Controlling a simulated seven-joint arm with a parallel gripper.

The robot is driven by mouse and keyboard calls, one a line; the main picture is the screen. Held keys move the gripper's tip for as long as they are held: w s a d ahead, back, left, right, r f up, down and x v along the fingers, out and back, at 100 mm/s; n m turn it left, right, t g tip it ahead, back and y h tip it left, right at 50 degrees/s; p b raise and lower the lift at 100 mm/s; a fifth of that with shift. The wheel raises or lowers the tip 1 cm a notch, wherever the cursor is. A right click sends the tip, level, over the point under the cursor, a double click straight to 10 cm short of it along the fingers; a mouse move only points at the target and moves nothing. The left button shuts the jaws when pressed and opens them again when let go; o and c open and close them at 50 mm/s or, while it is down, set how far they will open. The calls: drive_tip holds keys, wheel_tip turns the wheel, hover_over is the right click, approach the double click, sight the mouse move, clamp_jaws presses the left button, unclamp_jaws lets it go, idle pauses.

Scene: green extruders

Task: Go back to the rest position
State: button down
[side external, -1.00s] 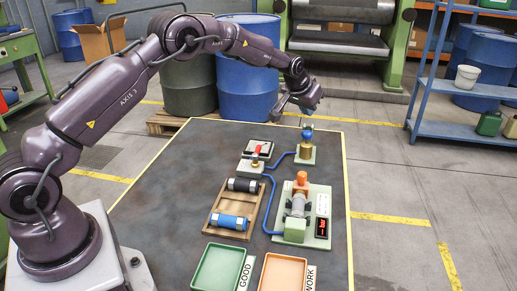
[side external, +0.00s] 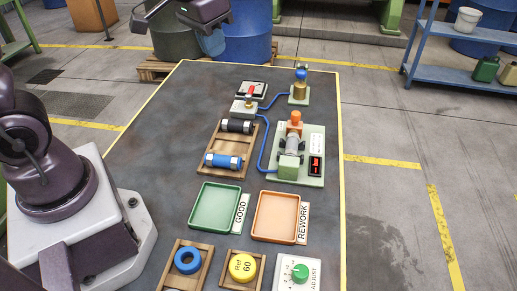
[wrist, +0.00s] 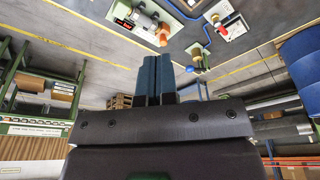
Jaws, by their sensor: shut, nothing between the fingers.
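My gripper (wrist: 153,77) shows in the wrist view with its two dark blue fingers side by side and touching, with nothing between them. It points out over the work table (side external: 165,125), which lies upside down at the top of that view, and it is apart from everything on the table. In the side external view, a dark part of my arm reaches in at the top edge, above the far left of the table. The fingers cannot be made out clearly there, and most of my arm is out of frame.
The table holds a green fixture (side external: 290,173) with an orange cap, a wooden rack (side external: 216,168) with black and blue cylinders, a green tray (side external: 214,235), an orange tray (side external: 275,238) and a valve with a blue knob (side external: 300,75). Barrels (side external: 247,45) stand behind it.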

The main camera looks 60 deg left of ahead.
drive_tip(key=s+d+r+t, duration=0.1)
drive_tip(key=s+r, duration=0.1)
drive_tip(key=s, duration=0.4)
drive_tip(key=s+d+r+m+t, duration=0.1)
drive_tip(key=s+d+r+t, duration=0.1)
drive_tip(key=s, duration=0.4)
drive_tip(key=shift+s+r, duration=0.15)
drive_tip(key=shift+s, duration=0.15)
